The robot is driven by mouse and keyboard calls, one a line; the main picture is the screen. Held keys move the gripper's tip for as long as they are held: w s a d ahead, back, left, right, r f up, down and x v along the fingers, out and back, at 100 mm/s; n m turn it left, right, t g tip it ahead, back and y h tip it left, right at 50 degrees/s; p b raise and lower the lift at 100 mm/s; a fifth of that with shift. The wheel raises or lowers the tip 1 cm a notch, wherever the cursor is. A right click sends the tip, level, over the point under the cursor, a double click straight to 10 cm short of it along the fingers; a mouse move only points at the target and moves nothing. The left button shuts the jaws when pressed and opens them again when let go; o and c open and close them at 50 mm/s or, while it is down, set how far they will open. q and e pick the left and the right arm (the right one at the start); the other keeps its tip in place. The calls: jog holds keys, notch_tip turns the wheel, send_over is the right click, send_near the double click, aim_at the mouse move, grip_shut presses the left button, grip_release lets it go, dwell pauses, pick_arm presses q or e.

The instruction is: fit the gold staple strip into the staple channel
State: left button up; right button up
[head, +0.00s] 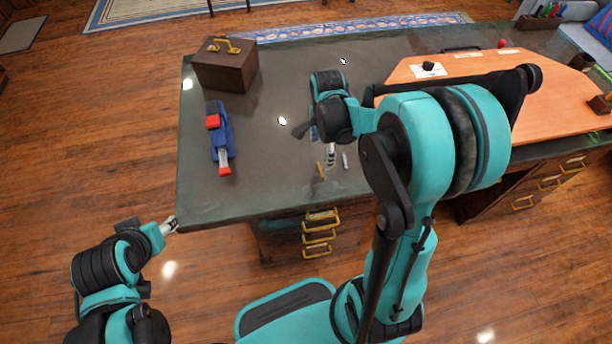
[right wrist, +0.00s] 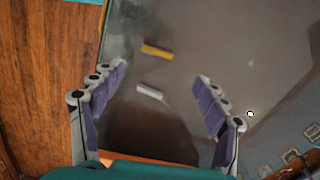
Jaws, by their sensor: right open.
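The gold staple strip (head: 320,171) lies on the dark desk near its front edge; it also shows in the right wrist view (right wrist: 157,52). A short silver-white strip (head: 346,161) lies close by, nearer my right gripper in the right wrist view (right wrist: 150,91). A blue and red stapler (head: 222,130) lies on the desk's left part, with a pale section near its red front end; whether that is the staple channel is too small to tell. My right gripper (head: 331,155) is open and empty above the strips. My left gripper (head: 170,226) is by the desk's front left corner, its jaw state unclear.
A brown box with a gold handle (head: 225,67) stands at the desk's back left. An orange board (head: 560,95) covers the right part. The desk between stapler and strips is clear. Drawers with gold handles (head: 320,236) are below the front edge.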

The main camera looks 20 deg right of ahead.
aim_at(319, 170)
jog(key=shift+w+a+f+m, duration=0.15)
jog(key=shift+f+m, duration=0.15)
jog(key=shift+f, duration=0.25)
jog(key=shift+w+d+f+m, duration=0.15)
jog(key=shift+f+m, duration=0.15)
jog(key=shift+f, duration=0.25)
notch_tip(319, 170, down, 3)
jog(key=shift+a+r+b, duration=0.1)
jog(key=shift+r+b, duration=0.05)
jog(key=shift+b, duration=0.55)
jog(key=f+b, duration=0.2)
jog(key=f, duration=0.3)
jog(key=shift+s+b, duration=0.2)
jog(key=shift+b, duration=0.2)
pick_arm(q)
jog(key=f, duration=0.4)
jog(key=shift+s+a, duration=0.3)
jog(key=shift+a, duration=0.1)
pick_arm(e)
jog(key=shift+r, duration=0.1)
jog(key=c, duration=1)
